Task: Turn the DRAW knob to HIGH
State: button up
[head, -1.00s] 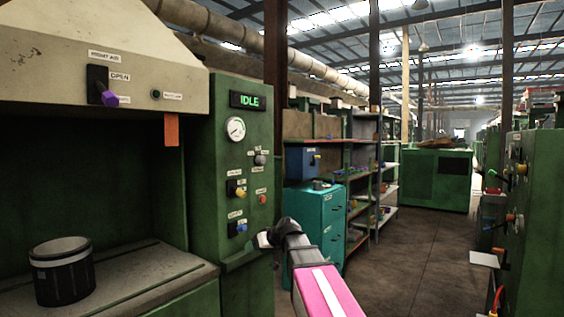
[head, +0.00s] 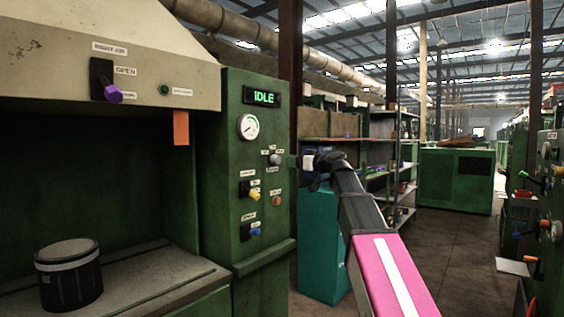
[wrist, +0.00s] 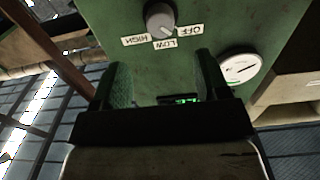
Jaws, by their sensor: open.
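The DRAW knob is a small grey round knob (head: 274,159) on the green control panel (head: 236,110). In the wrist view the grey knob (wrist: 160,18) shows upside down at the top, with HIGH, LOW and OFF labels around it. Which label it points at is too small to tell surely. My gripper (head: 298,161) is just right of the knob in the head view. In the wrist view my gripper (wrist: 163,85) has its two green-padded fingers spread wide, with nothing between them. The knob lies beyond the fingertips, apart from them.
A yellow knob (head: 250,190), a blue knob (head: 255,231) and an orange button (head: 277,201) sit lower on the panel. A teal cabinet (head: 318,240) stands behind my arm.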

aim_at(278, 160)
jog(key=x, duration=0.9)
jog(key=shift+w+a, duration=0.1)
jog(key=shift+a, duration=0.05)
jog(key=c, duration=0.9)
